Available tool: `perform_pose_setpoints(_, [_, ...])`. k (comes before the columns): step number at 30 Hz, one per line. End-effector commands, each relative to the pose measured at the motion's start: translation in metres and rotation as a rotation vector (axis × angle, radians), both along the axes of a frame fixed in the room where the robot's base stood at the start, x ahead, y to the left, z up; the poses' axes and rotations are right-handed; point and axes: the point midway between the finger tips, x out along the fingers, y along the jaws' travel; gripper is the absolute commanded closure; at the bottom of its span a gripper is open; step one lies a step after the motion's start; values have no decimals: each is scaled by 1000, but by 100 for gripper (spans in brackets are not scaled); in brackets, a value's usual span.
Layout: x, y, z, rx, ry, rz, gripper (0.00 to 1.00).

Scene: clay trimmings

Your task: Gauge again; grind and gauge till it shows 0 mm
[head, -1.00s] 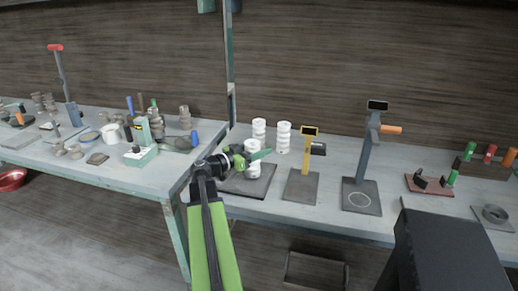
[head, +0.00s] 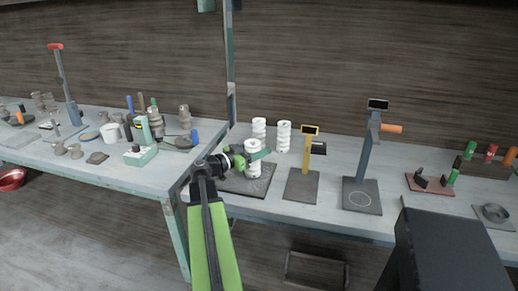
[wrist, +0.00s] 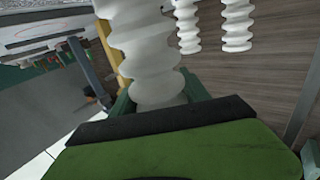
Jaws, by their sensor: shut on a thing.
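My gripper (head: 245,159) is shut on a white ribbed insulator-like piece (head: 253,166). The piece is upright over the dark slab (head: 232,186) on the right bench. I cannot tell whether its foot touches the slab. In the wrist view the held piece (wrist: 143,48) rises large between the green jaws, and its lower end is hidden. A yellow post gauge (head: 307,155) with a small dark display stands on its own plate just right of the slab. Its reading is too small to make out.
Two more white ribbed pieces (head: 284,137) (head: 259,131) stand behind. A blue-grey stand (head: 367,155) with an orange handle is right of the gauge. A green upright post (head: 231,100) rises behind the bench. The left bench (head: 150,180) is crowded with tools and pots.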

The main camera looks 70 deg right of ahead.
Motion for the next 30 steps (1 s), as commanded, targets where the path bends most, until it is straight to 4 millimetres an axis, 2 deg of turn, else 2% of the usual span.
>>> perform_pose_setpoints(20, [0,0,-6,-1,1,0,100])
perform_pose_setpoints(30, [22,0,-6,-1,1,2,100])
